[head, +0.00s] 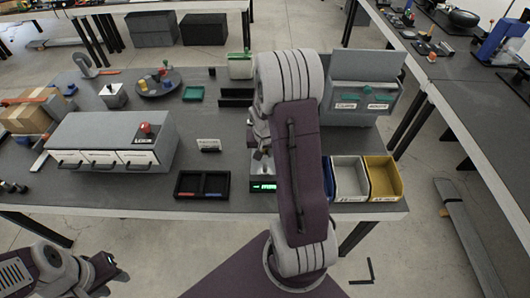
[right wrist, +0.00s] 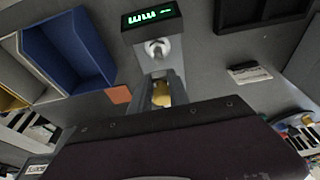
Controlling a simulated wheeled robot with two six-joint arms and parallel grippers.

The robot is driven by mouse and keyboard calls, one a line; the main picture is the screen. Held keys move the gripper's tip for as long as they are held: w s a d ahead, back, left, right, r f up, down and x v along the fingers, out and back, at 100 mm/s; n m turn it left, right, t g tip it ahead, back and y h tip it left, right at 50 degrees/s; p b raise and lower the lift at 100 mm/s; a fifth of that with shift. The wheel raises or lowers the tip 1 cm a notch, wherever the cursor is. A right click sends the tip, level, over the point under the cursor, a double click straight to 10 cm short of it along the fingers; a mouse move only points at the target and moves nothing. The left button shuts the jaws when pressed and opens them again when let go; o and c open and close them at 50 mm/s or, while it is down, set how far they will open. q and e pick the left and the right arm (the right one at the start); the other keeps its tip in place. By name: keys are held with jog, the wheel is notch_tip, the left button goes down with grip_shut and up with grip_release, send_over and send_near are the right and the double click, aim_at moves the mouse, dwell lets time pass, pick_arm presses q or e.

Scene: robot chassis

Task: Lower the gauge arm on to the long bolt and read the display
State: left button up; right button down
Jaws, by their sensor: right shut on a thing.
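The gauge's dark box with a lit green display (head: 263,186) stands on the bench, partly behind my right arm. In the right wrist view the display (right wrist: 150,17) appears upside down, with a dash and what looks like "mm"; I make out no digits. A grey part with a round pale end (right wrist: 157,48) stands before it. My right gripper (right wrist: 162,92) is shut on a small yellowish piece (right wrist: 162,94); I cannot tell whether this belongs to the gauge arm or the bolt. My left gripper (head: 107,271) is off the bench's front edge, its jaw state unclear.
Blue, white and yellow bins (head: 383,178) stand right of the gauge. A black two-part tray (head: 202,185) lies to its left. Bare bench lies around the card.

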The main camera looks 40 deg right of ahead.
jog(key=shift+s+a+f, duration=0.1)
jog(key=shift+s+f, duration=0.05)
jog(key=shift+f, duration=0.2)
jog(key=c, duration=1.1)
grip_release()
jog(key=v, duration=0.9)
jog(key=shift+p, duration=0.4)
